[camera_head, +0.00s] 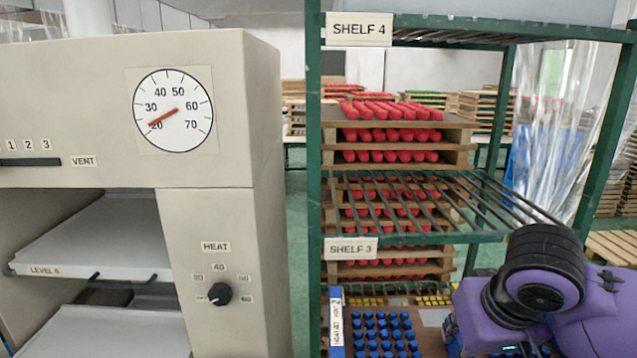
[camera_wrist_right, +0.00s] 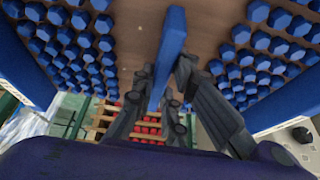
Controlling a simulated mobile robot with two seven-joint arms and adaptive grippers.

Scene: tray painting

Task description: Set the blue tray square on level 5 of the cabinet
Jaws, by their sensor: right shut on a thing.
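The blue tray (camera_head: 431,343) shows at the bottom of the head view, a brown board with rows of blue pegs and a blue, labelled left edge. Its lower part is cut off by the frame. In the right wrist view its board (camera_wrist_right: 130,35) fills the top, with a blue bar (camera_wrist_right: 170,45) between the pegs. My right gripper (camera_wrist_right: 166,85) is shut on that bar. The cabinet (camera_head: 265,130) is beige and stands at the left. Its upper visible shelf (camera_head: 95,235) carries a LEVEL 6 label, and another pale shelf (camera_head: 105,332) lies below it, its label out of sight.
A green rack (camera_head: 313,180) with SHELF 4 and SHELF 3 labels stands right of the cabinet. Stacked wooden boards with red pieces (camera_head: 390,134) show behind its wire shelf (camera_head: 430,205). A heat knob (camera_head: 220,294) and a dial (camera_head: 174,110) are on the cabinet front.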

